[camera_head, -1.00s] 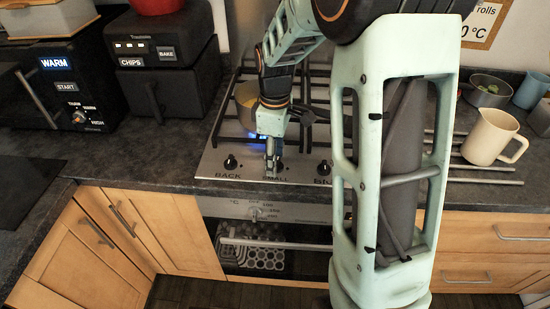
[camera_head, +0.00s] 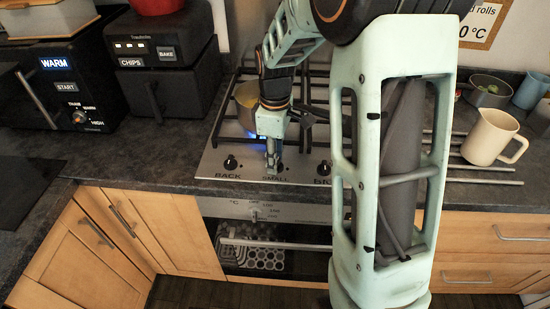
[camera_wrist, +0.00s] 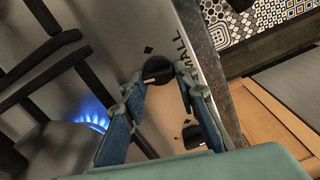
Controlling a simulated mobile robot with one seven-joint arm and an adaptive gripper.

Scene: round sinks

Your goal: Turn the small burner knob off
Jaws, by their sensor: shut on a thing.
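The small burner knob (camera_wrist: 158,70) is black and round, beside the "SMALL" label on the metal hob panel (camera_head: 225,172). My gripper (camera_wrist: 163,88) has one finger on each side of this knob and is shut on it. In the head view my gripper (camera_head: 272,160) reaches down to the middle of the panel's front and mostly hides the knob.
The back knob (camera_head: 231,162) is left of my gripper and another knob (camera_head: 323,168) is to the right. Dark pan grates surround the pot. A cream mug (camera_head: 490,137) stands at the right. The oven door with its handle is below the counter edge.

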